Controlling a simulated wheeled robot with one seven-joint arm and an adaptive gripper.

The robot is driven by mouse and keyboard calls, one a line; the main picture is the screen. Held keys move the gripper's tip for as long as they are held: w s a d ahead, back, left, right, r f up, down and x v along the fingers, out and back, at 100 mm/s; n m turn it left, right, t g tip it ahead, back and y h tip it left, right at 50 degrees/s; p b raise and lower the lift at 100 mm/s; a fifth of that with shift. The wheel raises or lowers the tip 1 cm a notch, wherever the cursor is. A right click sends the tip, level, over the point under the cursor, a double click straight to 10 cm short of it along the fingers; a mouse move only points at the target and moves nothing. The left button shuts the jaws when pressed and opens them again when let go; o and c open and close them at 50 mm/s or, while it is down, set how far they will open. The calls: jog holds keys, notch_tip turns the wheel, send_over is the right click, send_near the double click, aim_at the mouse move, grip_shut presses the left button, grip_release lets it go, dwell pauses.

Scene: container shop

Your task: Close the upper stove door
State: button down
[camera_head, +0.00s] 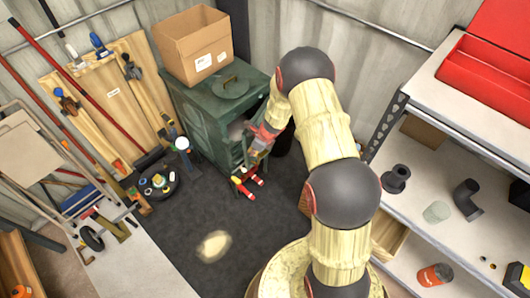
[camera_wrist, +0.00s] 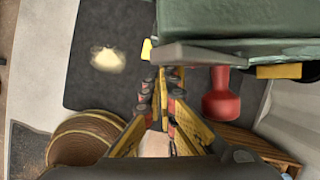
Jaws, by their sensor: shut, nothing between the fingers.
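The dark green stove (camera_head: 207,112) stands against the back wall, with a round lid on its top. My arm reaches from the right to the stove's front, with my gripper (camera_head: 250,158) close to it. My arm and gripper cover much of that front, so the upper door and its angle cannot be made out in the head view. In the wrist view my gripper (camera_wrist: 170,78) is shut and empty. A grey edge of a stove part (camera_wrist: 205,54), possibly the door, lies just beyond the fingertips; contact cannot be told. The green stove body (camera_wrist: 245,18) shows behind it.
A cardboard box (camera_head: 193,45) sits on the stove. Tool boards (camera_head: 115,100) lean at the left, and a metal shelf (camera_head: 450,225) stands at the right. A red object (camera_wrist: 222,97) is right of the fingers. Dark floor mat (camera_head: 180,235) is mostly clear.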

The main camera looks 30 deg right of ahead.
aim_at(244, 149)
jog(key=shift+m, duration=0.8)
jog(key=w+a+p, duration=0.1)
jog(key=w+a, duration=0.1)
jog(key=w, duration=0.1)
jog(key=shift+a+r+p, duration=0.15)
jog(key=shift+a+p, duration=0.2)
jog(key=shift+w+a+m+h+p, duration=0.3)
jog(key=shift+w+a, duration=0.1)
jog(key=shift+w, duration=0.25)
